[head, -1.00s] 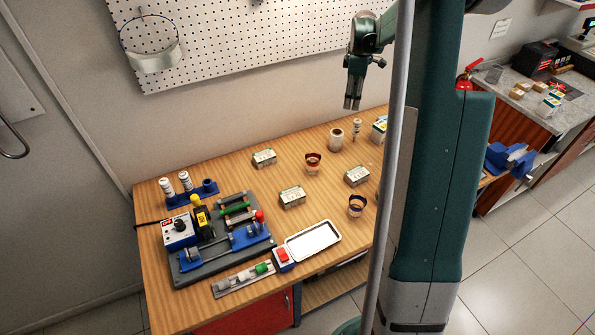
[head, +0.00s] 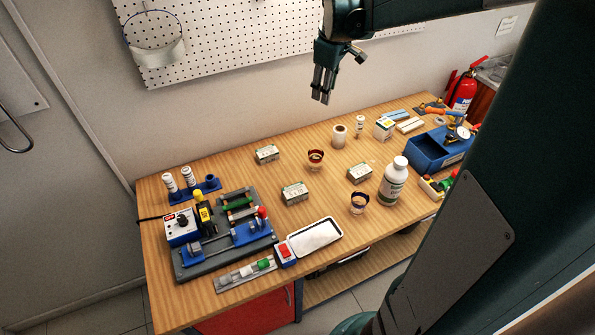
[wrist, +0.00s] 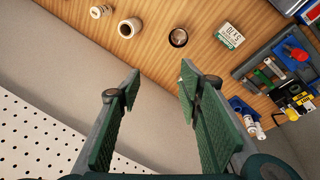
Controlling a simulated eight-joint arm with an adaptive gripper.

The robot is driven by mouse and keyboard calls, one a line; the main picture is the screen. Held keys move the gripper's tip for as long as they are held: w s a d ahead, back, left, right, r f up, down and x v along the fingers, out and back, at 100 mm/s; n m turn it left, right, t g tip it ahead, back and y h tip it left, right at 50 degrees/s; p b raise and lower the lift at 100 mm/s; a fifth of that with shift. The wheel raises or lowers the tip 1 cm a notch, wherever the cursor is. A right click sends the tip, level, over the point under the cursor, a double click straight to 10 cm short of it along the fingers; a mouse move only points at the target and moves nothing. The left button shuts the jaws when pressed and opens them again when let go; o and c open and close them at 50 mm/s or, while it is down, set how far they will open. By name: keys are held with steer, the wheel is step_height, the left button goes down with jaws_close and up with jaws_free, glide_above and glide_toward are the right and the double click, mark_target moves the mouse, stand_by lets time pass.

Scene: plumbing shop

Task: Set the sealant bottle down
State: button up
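No label reads clearly enough to tell which bottle is the sealant. A large white bottle (head: 394,181) with a white cap stands upright on the right part of the wooden bench (head: 235,175). A small white bottle (head: 359,127) stands near the back, beside a pale roll (head: 338,137). Two similar small bottles (head: 188,177) stand in a blue rack (head: 193,191) at the left, whose right-hand holder looks empty. My gripper (head: 321,99) hangs above the back of the bench, clear of everything. In the wrist view its fingers (wrist: 158,95) are apart with nothing between them.
Small cartons (head: 294,193) and two dark-rimmed cups (head: 315,160) are spread over the middle. A fixture with blue clamps (head: 250,234) and a white tray (head: 314,238) fill the front left. A blue bin (head: 437,150) stands right. A pegboard (head: 240,35) is behind my gripper.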

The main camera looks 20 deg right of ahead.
steer(key=s+a+m+t, duration=0.2)
steer(key=s+a+m, duration=0.1)
steer(key=s+a, duration=0.8)
steer(key=s+a+f+m+t+y, duration=0.1)
steer(key=s+a+m+t, duration=0.1)
steer(key=s+a, duration=1)
steer(key=s+m, duration=0.1)
steer(key=s, duration=0.3)
steer(key=shift+s+m, duration=0.2)
steer(key=shift+m, duration=0.1)
stand_by(1.3)
step_height(320, 180, down, 27)
steer(key=b, duration=2.6)
steer(key=shift+r+b, duration=0.15)
steer(key=shift+b, duration=0.25)
